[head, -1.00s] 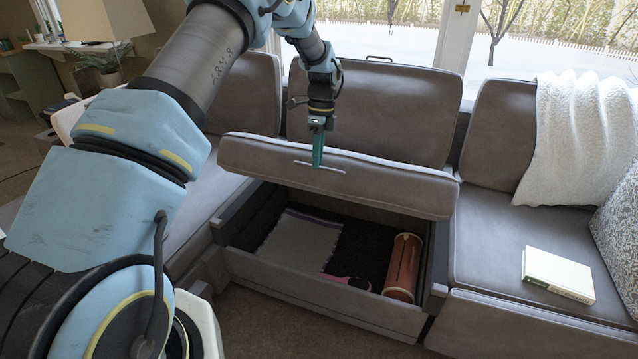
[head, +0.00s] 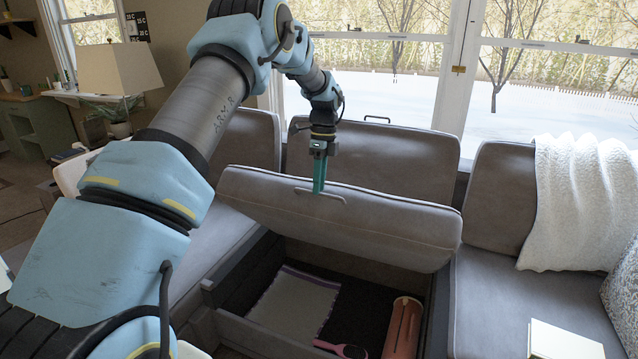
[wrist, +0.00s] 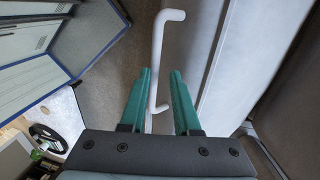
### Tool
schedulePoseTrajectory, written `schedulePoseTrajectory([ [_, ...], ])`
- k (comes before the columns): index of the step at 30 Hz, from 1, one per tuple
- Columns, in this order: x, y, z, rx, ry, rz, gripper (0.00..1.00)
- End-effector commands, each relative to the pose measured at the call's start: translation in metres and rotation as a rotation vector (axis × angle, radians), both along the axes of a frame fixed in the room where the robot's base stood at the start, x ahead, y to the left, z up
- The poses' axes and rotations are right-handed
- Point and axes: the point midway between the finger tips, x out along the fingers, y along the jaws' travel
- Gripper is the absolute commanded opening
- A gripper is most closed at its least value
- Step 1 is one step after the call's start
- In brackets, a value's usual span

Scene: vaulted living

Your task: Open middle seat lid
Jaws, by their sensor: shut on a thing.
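The middle seat lid (head: 400,222) is a grey cushioned panel, tilted up over the open storage box below it. Its pale bar handle (head: 335,197) lies on the lid's front face. My gripper (head: 318,190) is at the handle, shut on it, with green fingers pointing down. In the wrist view the white handle (wrist: 157,60) runs between the two green fingers (wrist: 160,85). The box holds a folded grey cloth (head: 295,303), an orange cylinder (head: 402,328) and a pink-handled item (head: 340,348).
The middle backrest (head: 400,155) stands behind the lid. The right seat (head: 530,295) holds a pale book (head: 565,342), and a white throw (head: 580,200) hangs over its backrest. Windows are behind the sofa. A lamp (head: 118,68) stands at the left.

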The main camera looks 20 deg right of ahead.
Motion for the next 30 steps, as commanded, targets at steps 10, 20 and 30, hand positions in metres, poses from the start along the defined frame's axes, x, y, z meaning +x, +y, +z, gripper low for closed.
schedulePoseTrajectory([
  [10,0.003,-0.006,-0.005,-0.017,-0.014,-0.002,0.45],
  [20,0.009,-0.010,0.043,-0.017,-0.016,-0.001,0.45],
  [30,0.014,-0.014,0.098,-0.011,-0.010,-0.001,0.45],
])
